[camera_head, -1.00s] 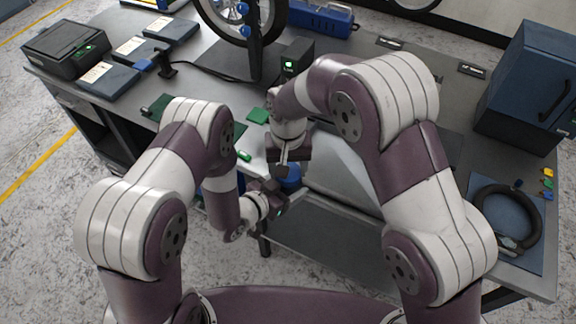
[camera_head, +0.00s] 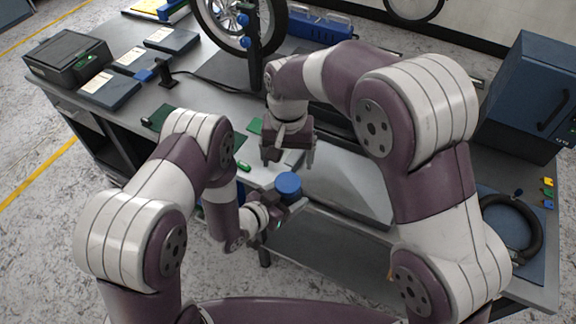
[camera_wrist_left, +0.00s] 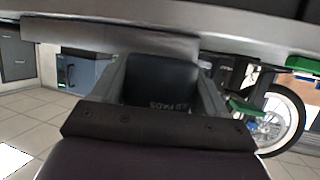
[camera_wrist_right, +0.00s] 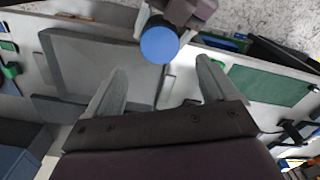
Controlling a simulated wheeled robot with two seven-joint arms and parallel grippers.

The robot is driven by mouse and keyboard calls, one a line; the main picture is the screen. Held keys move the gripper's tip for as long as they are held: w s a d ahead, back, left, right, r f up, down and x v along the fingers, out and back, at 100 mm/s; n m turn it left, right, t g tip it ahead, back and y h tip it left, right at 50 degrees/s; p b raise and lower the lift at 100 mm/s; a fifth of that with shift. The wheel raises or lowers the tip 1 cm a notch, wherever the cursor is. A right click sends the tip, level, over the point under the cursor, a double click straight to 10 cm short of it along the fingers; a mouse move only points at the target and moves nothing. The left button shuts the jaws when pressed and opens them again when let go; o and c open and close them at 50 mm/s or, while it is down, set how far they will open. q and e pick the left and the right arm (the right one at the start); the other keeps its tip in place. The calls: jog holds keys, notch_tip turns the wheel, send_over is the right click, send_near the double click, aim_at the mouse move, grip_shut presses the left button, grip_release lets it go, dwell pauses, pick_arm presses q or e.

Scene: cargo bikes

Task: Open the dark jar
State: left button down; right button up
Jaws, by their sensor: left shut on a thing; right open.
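The dark jar (camera_wrist_left: 160,82), with partly readable lettering, is between the fingers of my left gripper (camera_head: 284,208), which is shut on it in front of the bench's edge. Its round blue lid (camera_head: 288,184) faces up at the jar's top. The lid also shows in the right wrist view (camera_wrist_right: 160,45), hiding most of the jar below. Whether the lid is loose cannot be seen. My right gripper (camera_head: 288,164) is open and empty, fingers pointing down, above and apart from the lid.
The grey workbench (camera_head: 190,92) holds a wheel on a stand (camera_head: 250,25), a blue toolbox (camera_head: 318,27) and dark boxes at the left. A blue cabinet (camera_head: 530,95) and a black tyre ring (camera_head: 515,225) are at the right. A grey tray-like panel (camera_head: 350,185) lies near my right gripper.

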aim_at(288, 182)
notch_tip(288, 182, down, 8)
jog(key=c, duration=1.1)
jog(key=o, duration=1.2)
jog(key=shift+c, duration=0.2)
notch_tip(288, 182, up, 8)
jog(key=shift+f, duration=0.1)
jog(key=shift+c, duration=0.3)
notch_tip(288, 182, down, 8)
jog(key=shift+r, duration=0.1)
jog(key=c, duration=1.1)
jog(key=o, duration=1.2)
jog(key=shift+c, duration=0.2)
